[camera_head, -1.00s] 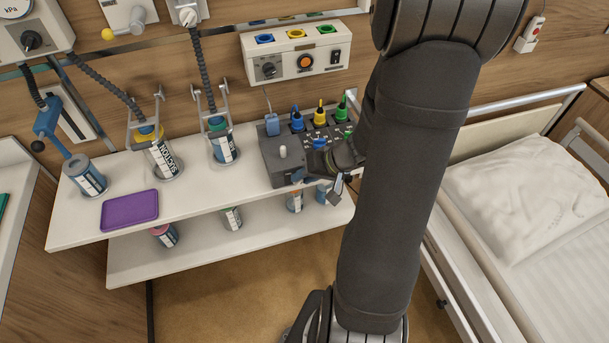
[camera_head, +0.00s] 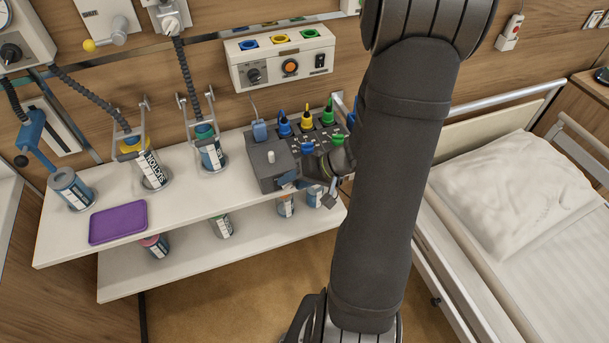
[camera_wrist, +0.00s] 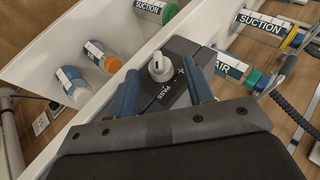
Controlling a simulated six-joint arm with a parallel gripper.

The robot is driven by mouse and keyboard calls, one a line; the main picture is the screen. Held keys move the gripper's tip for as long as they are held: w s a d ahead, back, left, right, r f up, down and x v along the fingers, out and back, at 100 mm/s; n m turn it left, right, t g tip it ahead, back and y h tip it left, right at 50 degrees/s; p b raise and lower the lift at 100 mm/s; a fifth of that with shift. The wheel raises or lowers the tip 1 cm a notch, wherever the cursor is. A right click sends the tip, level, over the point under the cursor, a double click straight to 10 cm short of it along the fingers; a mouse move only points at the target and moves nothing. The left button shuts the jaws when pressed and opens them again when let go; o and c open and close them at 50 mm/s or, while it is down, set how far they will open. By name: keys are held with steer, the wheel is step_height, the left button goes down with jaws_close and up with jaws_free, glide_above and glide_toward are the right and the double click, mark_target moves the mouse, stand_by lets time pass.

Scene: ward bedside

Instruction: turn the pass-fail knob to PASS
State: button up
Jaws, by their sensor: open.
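The pass-fail knob (camera_wrist: 160,64) is a small white knob on a dark grey panel (camera_wrist: 176,52). In the wrist view the word PASS is printed on the panel on the near side of the knob. Which mark the knob points to, I cannot tell. My gripper (camera_wrist: 163,78) is open, one blue finger on each side of the knob, with no clear contact. In the head view the white knob (camera_head: 271,156) stands on the left of the grey console (camera_head: 265,174), and my gripper is low at the console's front, partly hidden by my wrist.
Blue, yellow and green connectors (camera_head: 307,119) stand on the console's back. A purple tray (camera_head: 118,222) and suction canisters (camera_head: 150,172) sit to the left on the white shelf (camera_head: 185,203). Bottles stand on the lower shelf (camera_head: 180,259). A bed (camera_head: 510,200) is on the right.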

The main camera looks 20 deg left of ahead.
steer(key=v, duration=1.7)
steer(key=x, duration=1.7)
